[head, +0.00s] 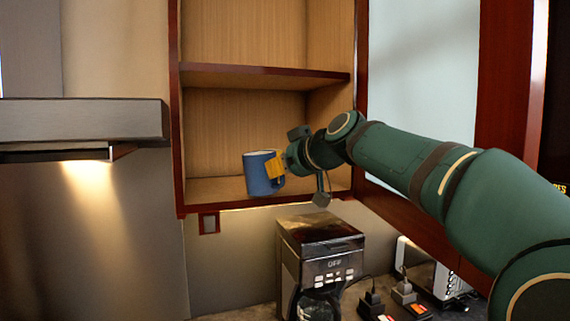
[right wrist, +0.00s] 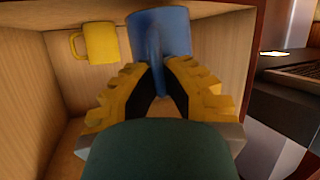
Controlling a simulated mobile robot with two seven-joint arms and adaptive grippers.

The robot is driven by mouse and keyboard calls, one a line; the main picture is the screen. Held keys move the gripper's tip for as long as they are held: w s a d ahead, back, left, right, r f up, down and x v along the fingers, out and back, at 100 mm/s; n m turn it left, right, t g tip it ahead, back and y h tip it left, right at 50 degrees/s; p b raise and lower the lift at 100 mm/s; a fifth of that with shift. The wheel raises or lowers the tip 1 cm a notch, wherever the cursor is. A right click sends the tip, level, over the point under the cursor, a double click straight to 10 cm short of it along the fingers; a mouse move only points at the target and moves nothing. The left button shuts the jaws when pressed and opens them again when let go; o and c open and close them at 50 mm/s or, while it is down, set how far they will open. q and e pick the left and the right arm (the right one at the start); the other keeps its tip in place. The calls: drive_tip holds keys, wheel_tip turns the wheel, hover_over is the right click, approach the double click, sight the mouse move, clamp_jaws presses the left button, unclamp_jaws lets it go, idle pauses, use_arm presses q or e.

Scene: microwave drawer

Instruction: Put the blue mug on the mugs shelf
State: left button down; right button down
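The blue mug (head: 258,175) is upright at the opening of the lower cabinet compartment, just above the shelf board (head: 212,191). I cannot tell whether its base touches the board. My right gripper (head: 275,167), with yellow finger pads, reaches in from the right and is closed on the mug's handle. In the right wrist view the two pads of the gripper (right wrist: 158,88) pinch the handle of the blue mug (right wrist: 172,28). A yellow mug (right wrist: 98,43) stands deeper in the compartment in that view; my right arm hides it in the head view. My left gripper is out of view.
A red-brown upper shelf edge (head: 262,72) is above the mug, and the cabinet's left post (head: 176,110) is beside it. An open cabinet door (head: 420,60) is behind my arm. A coffee maker (head: 318,240) stands below. A range hood (head: 80,122) is at left.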

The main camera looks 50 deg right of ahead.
drive_tip(key=w+d+p, duration=0.1)
drive_tip(key=w, duration=0.1)
drive_tip(key=w+d+p, duration=0.2)
drive_tip(key=w, duration=0.1)
drive_tip(key=w+d+p, duration=0.1)
drive_tip(key=w+p, duration=0.1)
drive_tip(key=w, duration=0.1)
drive_tip(key=shift+d+r, duration=0.15)
drive_tip(key=shift+d, duration=0.05)
drive_tip(key=shift+f+b, duration=0.65)
drive_tip(key=shift+b, duration=0.1)
drive_tip(key=c, duration=1.1)
unclamp_jaws()
drive_tip(key=shift+o, duration=0.2)
drive_tip(key=v, duration=1.2)
drive_tip(key=shift+f, duration=0.15)
